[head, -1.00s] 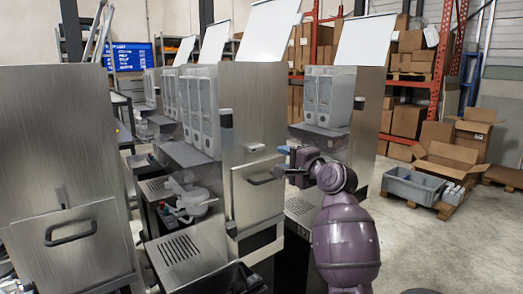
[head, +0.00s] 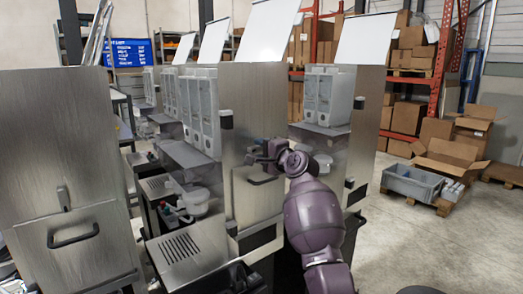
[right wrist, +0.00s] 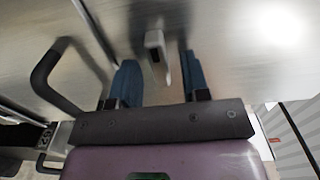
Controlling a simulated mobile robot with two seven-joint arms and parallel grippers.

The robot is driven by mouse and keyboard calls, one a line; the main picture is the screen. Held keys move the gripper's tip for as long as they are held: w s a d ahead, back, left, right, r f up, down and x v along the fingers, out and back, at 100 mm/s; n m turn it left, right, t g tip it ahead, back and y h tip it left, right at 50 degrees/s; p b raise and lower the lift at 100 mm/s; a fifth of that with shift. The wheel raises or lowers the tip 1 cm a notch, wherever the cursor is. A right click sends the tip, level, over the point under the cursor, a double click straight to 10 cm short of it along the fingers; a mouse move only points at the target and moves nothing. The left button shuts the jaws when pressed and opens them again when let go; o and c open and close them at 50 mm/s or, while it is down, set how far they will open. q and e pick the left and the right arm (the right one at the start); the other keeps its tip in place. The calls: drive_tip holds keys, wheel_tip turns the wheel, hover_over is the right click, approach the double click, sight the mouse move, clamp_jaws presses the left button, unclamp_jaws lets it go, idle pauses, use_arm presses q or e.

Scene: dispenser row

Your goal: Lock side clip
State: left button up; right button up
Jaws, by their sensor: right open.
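The side clip (right wrist: 155,44) is a small light-grey latch on the metal panel, seen in the right wrist view. It sits between the two blue fingers of my right gripper (right wrist: 160,80), which are open on either side of it. I see no finger contact with the clip. In the head view my right gripper (head: 264,153) is at the upper part of the middle dispenser's front panel (head: 250,205), above its dark handle, and hides the clip there. The dark handle (right wrist: 44,78) shows left of the fingers in the wrist view. My left gripper is not in view.
A metal panel (head: 60,140) with a dark handle stands close at the left. An open bay with a white pot (head: 195,202) lies left of the middle dispenser. Another dispenser (head: 365,115) stands behind right.

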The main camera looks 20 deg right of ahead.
drive_tip(key=shift+c, duration=0.3)
clamp_jaws()
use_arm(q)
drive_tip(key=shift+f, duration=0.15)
use_arm(e)
drive_tip(key=shift+f+n, duration=0.1)
drive_tip(key=shift+n, duration=0.2)
use_arm(q)
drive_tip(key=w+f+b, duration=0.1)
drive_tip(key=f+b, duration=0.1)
drive_tip(key=b, duration=0.2)
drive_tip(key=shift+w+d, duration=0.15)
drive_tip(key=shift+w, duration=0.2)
use_arm(e)
drive_tip(key=n, duration=1.1)
drive_tip(key=d+f+n, duration=0.1)
drive_tip(key=n, duration=0.5)
drive_tip(key=shift+w+f, duration=0.1)
drive_tip(key=shift+w, duration=0.1)
drive_tip(key=shift+d+n, duration=0.1)
drive_tip(key=shift+n, duration=0.2)
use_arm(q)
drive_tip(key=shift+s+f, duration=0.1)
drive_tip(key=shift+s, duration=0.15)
